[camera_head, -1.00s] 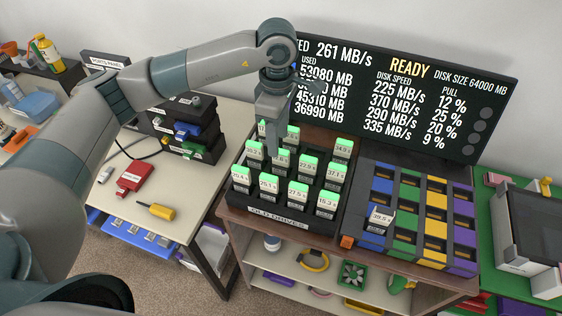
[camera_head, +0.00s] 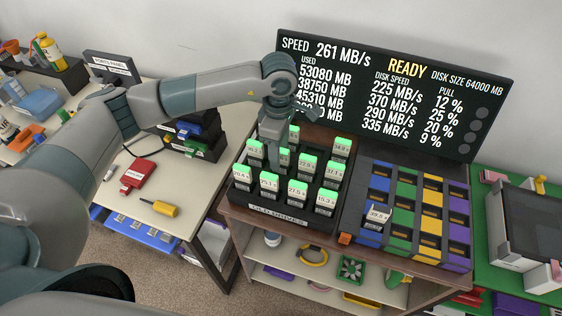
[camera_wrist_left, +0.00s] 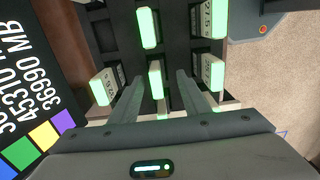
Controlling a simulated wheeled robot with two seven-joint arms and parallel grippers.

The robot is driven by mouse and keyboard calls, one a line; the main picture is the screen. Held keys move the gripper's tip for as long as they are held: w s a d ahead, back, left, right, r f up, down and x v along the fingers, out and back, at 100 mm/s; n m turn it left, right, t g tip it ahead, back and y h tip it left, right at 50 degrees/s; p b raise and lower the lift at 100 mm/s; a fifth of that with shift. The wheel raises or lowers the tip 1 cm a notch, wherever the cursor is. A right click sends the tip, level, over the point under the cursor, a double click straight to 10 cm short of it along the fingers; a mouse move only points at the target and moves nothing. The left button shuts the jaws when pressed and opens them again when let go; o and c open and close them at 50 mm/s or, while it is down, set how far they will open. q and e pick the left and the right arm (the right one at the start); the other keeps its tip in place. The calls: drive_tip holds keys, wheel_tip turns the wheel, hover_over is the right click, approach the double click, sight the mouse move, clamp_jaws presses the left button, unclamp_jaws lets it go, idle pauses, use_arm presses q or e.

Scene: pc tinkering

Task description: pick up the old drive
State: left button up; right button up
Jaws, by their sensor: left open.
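Several old drives with green glowing tops stand upright in a black tray (camera_head: 242,199) labelled "OLD DRIVES". My left gripper (camera_head: 279,147) points down over the middle of this tray, among the drives. In the left wrist view, its two open fingers (camera_wrist_left: 160,82) lie on either side of one old drive (camera_wrist_left: 156,80), with a gap on each side. That drive (camera_head: 284,157) shows partly in the head view, close to the fingers. Neighbouring drives stand near the fingers. My right gripper is not in view.
A rack of blue, green, yellow and purple slots (camera_head: 401,240) stands right of the tray, with one white drive (camera_head: 377,214) in a blue slot. A display (camera_head: 392,85) stands behind. A left table holds a red device (camera_head: 137,173) and yellow screwdriver (camera_head: 160,208).

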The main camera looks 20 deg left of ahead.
use_arm(q)
drive_tip(key=f, duration=0.1)
drive_tip(key=f+p, duration=0.1)
drive_tip(key=f, duration=0.1)
drive_tip(key=shift+w+d+p, duration=0.15)
drive_tip(key=shift+d+p, duration=0.05)
drive_tip(key=shift+p, duration=0.1)
drive_tip(key=shift+f, duration=0.6)
drive_tip(key=shift+w, duration=0.1)
clamp_jaws()
